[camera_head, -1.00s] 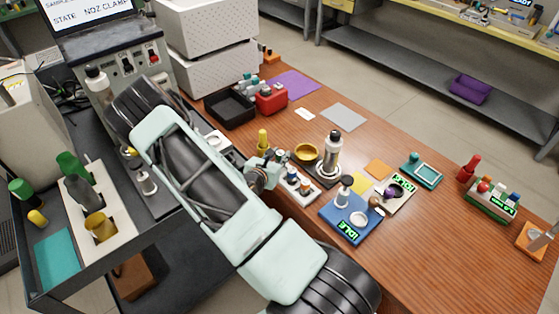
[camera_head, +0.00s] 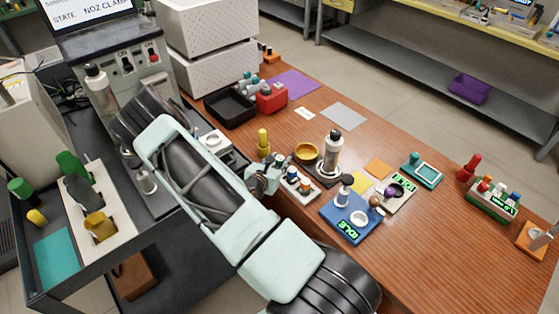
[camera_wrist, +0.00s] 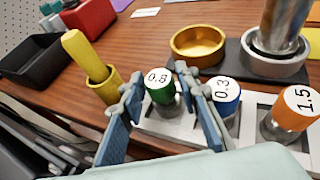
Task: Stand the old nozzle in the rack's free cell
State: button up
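A white rack (camera_wrist: 183,127) stands on the wooden table, with short labelled nozzles upright in it. In the wrist view a green nozzle marked 0.8 (camera_wrist: 160,90) is upright at the rack's left end, between the fingers of my gripper (camera_wrist: 160,82). Whether the fingers press on it or stand just clear I cannot tell. A blue nozzle marked 0.3 (camera_wrist: 225,95) stands close to the right finger, and an orange nozzle marked 1.5 (camera_wrist: 290,113) is farther right. In the head view my gripper (camera_head: 274,174) is low at the left end of the rack (camera_head: 298,191), partly hiding it. No mark says which nozzle is old.
A yellow holder with a yellow tool (camera_wrist: 101,75) stands left of the fingers. A brass dish (camera_wrist: 198,45) and a metal cylinder on a dark base (camera_wrist: 283,30) are behind the rack. A blue device reading IDLE (camera_head: 345,223) is to the right. The screen reads "NOZ CLAMP".

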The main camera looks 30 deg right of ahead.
jog(key=v, duration=1.2)
jog(key=shift+r+b, duration=0.25)
jog(key=shift+b, duration=0.1)
